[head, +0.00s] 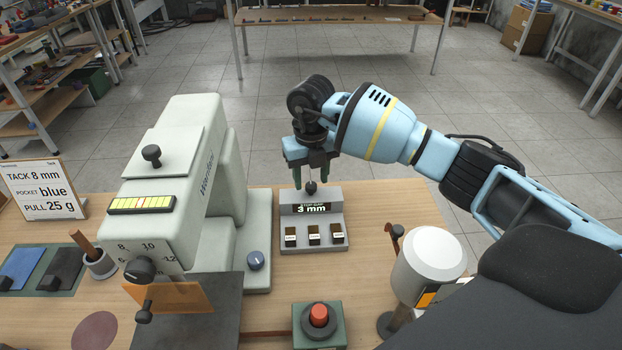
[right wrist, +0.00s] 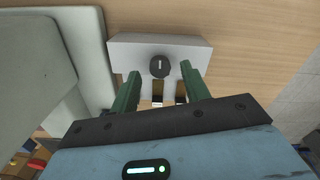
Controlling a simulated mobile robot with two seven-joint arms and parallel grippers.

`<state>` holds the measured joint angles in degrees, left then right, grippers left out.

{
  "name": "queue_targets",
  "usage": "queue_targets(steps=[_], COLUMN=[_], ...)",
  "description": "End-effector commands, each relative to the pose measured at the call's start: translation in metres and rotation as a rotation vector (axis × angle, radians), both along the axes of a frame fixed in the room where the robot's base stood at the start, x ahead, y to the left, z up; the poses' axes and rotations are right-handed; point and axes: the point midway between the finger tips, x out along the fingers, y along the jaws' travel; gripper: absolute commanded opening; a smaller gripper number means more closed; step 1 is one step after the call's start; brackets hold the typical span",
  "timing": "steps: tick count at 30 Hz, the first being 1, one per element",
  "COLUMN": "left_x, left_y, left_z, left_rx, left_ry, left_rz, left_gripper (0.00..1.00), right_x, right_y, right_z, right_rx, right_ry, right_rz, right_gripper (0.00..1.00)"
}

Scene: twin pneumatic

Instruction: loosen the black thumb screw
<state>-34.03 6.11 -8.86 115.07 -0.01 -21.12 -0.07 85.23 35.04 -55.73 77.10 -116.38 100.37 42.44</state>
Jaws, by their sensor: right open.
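A black thumb screw (head: 311,187) stands on top of the grey block marked 3 mm (head: 287,210). In the right wrist view the screw (right wrist: 160,66) is a round black knob with a white line. My right gripper (head: 311,174) points down over it, with its two green fingers open. In the right wrist view the fingers (right wrist: 160,72) stand to either side of the knob, with a gap on each side. I cannot tell the exact height of the fingertips against the knob. My left gripper is not in view.
The pale machine (head: 185,150) with other black knobs stands left of the block. A red button box (head: 320,325) is in front. A white cylinder (head: 428,262) stands to the right. A sign (head: 42,191) is at the far left. Bare wooden table lies around the block.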

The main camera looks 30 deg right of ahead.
Motion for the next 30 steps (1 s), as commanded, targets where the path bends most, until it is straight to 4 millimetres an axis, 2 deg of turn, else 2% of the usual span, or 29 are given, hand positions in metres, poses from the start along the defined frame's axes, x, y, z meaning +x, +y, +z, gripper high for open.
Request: queue_targets(steps=[5, 13, 24, 30], left_x=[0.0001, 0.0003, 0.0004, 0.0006], left_y=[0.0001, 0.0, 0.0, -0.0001], left_z=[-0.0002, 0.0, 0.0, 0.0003], left_rx=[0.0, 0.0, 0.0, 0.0], left_ry=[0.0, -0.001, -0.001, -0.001], left_rz=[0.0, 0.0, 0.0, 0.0], left_gripper=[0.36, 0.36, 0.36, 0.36], right_x=[-0.0001, 0.0, 0.0, 0.0001], right_y=[-0.0001, -0.0001, -0.0001, -0.0002], right_z=[-0.0112, -0.0124, -0.0121, -0.0118], right_rx=[-0.001, 0.0, 0.0, 0.0], right_ry=[0.0, -0.001, -0.001, -0.001], right_rz=[0.0, 0.0, 0.0, 0.015], right_gripper=[0.46, 0.46, 0.02, 0.02])
